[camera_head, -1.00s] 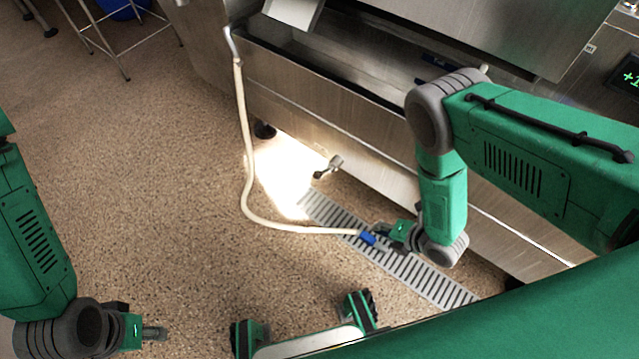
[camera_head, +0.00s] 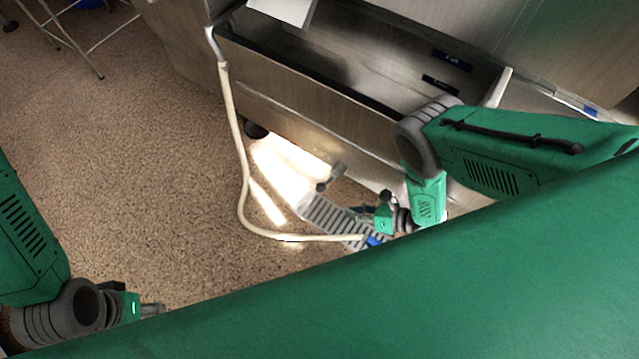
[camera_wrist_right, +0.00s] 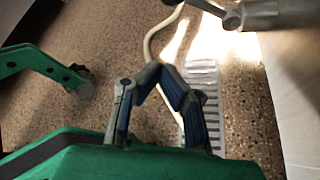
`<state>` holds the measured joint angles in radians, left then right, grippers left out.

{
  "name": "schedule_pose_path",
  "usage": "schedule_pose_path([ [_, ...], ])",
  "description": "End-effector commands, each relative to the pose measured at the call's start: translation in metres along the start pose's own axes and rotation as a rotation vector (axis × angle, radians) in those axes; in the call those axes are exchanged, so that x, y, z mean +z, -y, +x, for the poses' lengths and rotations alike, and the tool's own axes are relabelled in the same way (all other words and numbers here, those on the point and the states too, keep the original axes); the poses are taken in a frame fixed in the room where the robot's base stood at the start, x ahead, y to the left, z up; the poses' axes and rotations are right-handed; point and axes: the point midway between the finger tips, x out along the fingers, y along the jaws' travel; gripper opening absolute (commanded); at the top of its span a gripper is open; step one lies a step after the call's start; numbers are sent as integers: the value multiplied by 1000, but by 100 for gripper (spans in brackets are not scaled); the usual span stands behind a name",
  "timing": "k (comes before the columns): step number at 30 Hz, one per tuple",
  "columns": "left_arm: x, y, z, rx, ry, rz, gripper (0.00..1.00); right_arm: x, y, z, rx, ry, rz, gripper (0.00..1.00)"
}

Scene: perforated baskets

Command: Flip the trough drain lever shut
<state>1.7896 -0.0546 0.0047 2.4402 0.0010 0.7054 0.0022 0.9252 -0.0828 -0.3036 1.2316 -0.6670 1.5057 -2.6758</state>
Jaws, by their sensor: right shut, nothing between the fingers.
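The trough (camera_head: 300,66) is a long steel basin at the top of the head view. A short metal drain pipe (camera_head: 337,172) sticks out low beneath it, with a small dark-tipped lever (camera_head: 322,186) at its end. In the right wrist view, the pipe (camera_wrist_right: 264,13) and lever (camera_wrist_right: 232,19) are at the top right, partly cut off. My right gripper (camera_head: 366,209) is below and right of the drain, apart from it. In the wrist view its fingertips (camera_wrist_right: 160,69) meet, empty. My left gripper (camera_head: 152,309) is far off at lower left; its finger gap is unclear.
A cream hose (camera_head: 243,190) hangs from the trough's left end and curves over the floor to a blue end (camera_head: 374,241) by my right gripper. A slotted floor grate (camera_head: 325,214) lies below the drain.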

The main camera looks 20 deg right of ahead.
Motion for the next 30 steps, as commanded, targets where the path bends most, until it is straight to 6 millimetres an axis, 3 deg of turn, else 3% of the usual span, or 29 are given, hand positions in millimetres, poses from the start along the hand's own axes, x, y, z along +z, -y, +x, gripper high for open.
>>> schedule_pose_path([
  [11, 1, 0, 4, 0, 2, 0, 40, -1, 0, 8, 0, 1, 3, 0],
  [26, 3, 0, 51, 0, 1, 0, 40, -2, 2, 106, 0, 2, 3, 0],
  [30, 3, 0, 45, 0, 1, 0, 40, 24, 1, 93, -3, 0, 3, 0],
])
